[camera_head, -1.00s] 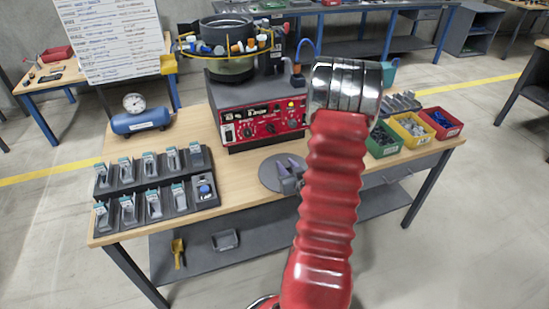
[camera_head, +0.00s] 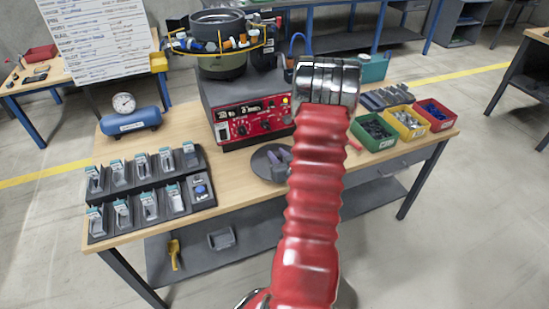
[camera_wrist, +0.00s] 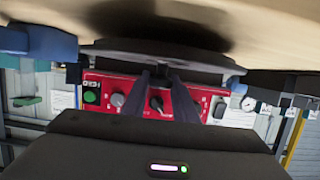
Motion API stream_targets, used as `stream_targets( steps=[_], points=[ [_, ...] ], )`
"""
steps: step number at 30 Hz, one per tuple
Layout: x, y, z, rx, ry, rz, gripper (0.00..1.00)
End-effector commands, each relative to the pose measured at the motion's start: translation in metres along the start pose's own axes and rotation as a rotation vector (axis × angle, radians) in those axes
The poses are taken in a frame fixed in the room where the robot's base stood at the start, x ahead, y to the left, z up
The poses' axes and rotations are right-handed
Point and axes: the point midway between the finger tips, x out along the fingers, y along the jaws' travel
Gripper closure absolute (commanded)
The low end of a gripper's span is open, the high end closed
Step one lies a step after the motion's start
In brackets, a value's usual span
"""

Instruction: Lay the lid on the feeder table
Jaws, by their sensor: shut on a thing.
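The lid (camera_head: 263,167) is a dark grey round disc over the bare front middle of the wooden feeder table (camera_head: 235,190), in front of the red control box. My gripper (camera_head: 282,158) is at the disc's middle, partly hidden by my red arm. In the wrist view, which looks upside down, my dark fingers (camera_wrist: 168,80) are shut at the middle of the lid, whose thin edge (camera_wrist: 120,52) shows. A soft shadow lies on the wood close to it. I cannot tell whether the lid touches the table.
The red control box (camera_head: 250,125) carries the bowl feeder (camera_head: 222,65). Black racks (camera_head: 150,195) and a blue tank (camera_head: 130,122) stand on the left. Green, yellow and red bins (camera_head: 373,132) stand on the right. Bare wood lies between the racks and the lid.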

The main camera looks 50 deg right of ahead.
Motion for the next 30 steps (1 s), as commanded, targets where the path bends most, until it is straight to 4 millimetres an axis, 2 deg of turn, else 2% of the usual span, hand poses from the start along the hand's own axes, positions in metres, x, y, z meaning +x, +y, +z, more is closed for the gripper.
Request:
stream_targets(
  steps=[5, 16, 17, 24, 30],
  points=[
    [0.005, -0.001, 0.014, -0.002, 0.002, -0.003, 1.0],
    [0.006, -0.002, 0.016, -0.003, 0.003, -0.003, 1.0],
    [0.006, -0.002, 0.017, -0.002, 0.001, -0.003, 0.74],
    [0.006, -0.001, 0.017, -0.002, 0.001, -0.002, 0.57],
    [0.006, -0.001, 0.017, -0.002, 0.001, -0.001, 0.55]
  ],
)
